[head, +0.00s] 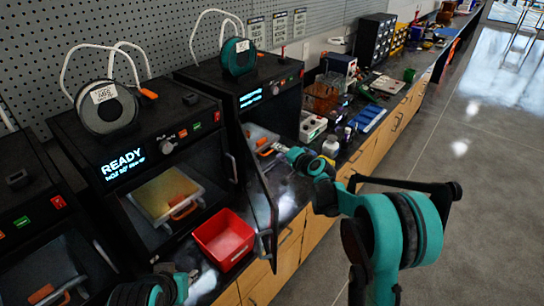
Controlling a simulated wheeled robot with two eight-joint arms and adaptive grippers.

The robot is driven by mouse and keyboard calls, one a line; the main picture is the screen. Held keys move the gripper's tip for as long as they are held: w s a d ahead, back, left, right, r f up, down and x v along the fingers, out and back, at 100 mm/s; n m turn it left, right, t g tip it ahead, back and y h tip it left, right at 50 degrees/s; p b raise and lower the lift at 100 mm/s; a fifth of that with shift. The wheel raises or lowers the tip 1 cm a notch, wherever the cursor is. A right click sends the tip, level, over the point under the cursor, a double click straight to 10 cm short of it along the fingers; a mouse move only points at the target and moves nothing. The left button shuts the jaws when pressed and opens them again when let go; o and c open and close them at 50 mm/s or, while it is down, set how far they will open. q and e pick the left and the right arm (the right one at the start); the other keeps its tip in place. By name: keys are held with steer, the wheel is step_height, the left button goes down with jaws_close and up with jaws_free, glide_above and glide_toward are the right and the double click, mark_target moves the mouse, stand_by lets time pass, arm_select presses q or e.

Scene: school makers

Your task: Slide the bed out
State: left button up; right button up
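The far printer (205,72) stands with its dark glass door (262,195) swung open toward me. Inside it, a pale bed (257,134) with an orange handle (264,150) shows in part; how far it sits out is hard to tell. My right gripper (276,150) reaches in at this opening, with its tips at or very near the orange handle. The tips are too small to show whether they are shut on it. My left gripper (188,275) is low at the bottom, in front of the middle printer and apart from the beds; its fingers are unclear.
The middle printer (100,150) reads READY and holds a bed with a yellowish plate (168,192). A red bin (224,238) stands on the counter by the open door. A white bottle (331,146) and a blue tray (368,118) are right of my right gripper. The floor is clear.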

steer(key=w+f+m+b, duration=0.1)
steer(key=w+f, duration=0.3)
steer(key=w+f+m+t+b, duration=0.1)
steer(key=w+f, duration=0.3)
steer(key=w, duration=0.1)
steer(key=w+a+f+m+t+b, duration=0.1)
steer(key=w+f, duration=0.3)
steer(key=w, duration=0.1)
steer(key=shift+m, duration=0.3)
steer(key=shift+w+a, duration=0.2)
steer(key=shift+w, duration=0.25)
steer(key=shift+r, duration=0.1)
jaws_close()
